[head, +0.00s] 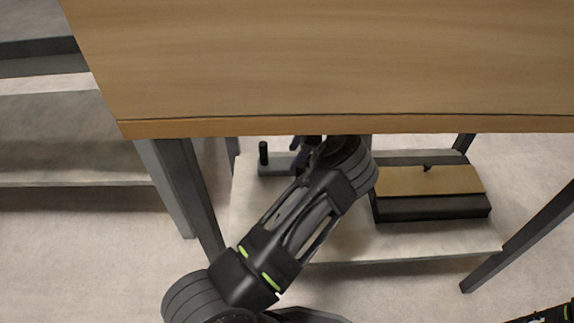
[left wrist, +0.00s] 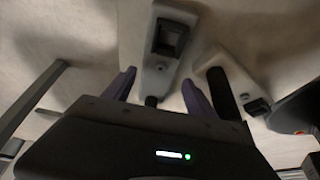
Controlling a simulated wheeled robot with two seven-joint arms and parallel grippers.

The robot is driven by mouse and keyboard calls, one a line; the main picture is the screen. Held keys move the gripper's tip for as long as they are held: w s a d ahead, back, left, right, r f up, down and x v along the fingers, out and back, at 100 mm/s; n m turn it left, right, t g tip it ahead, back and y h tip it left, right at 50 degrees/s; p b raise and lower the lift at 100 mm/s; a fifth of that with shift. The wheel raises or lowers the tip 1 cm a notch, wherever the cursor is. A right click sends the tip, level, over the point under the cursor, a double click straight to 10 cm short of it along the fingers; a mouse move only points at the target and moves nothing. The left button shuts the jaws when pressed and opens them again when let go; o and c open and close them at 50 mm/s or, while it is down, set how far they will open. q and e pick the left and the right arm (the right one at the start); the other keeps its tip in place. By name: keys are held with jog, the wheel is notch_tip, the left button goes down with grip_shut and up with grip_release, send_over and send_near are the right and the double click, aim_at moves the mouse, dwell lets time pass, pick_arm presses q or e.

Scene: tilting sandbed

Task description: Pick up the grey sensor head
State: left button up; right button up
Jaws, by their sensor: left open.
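In the left wrist view, a pale grey piece with a dark square recess (left wrist: 158,68), which looks like the grey sensor head, lies between and beyond the two purple fingers of my left gripper (left wrist: 158,78). The fingers stand apart with the piece's narrow end between them; I cannot tell whether they touch it. In the head view, my left gripper (head: 306,150) is under the tabletop's front edge, above the lower shelf, partly hidden by my own wrist. The sensor head cannot be told apart there. My right gripper is out of view.
The wooden tabletop (head: 330,60) hangs over the lower shelf (head: 400,240). A grey block with a black post (head: 263,155) stands left of my gripper. A black box with a sand-coloured top (head: 430,207) stands to the right. Table legs (head: 185,185) flank the shelf.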

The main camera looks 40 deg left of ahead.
aim_at(289, 163)
pick_arm(q)
jog(key=b+x, duration=0.2)
jog(key=x, duration=0.3)
jog(key=shift+a, duration=0.1)
jog(key=shift+c, duration=0.5)
jog(key=c, duration=1.3)
jog(key=shift+r, duration=0.15)
notch_tip(289, 163, up, 10)
jog(key=p, duration=0.3)
jog(key=shift+p, duration=0.3)
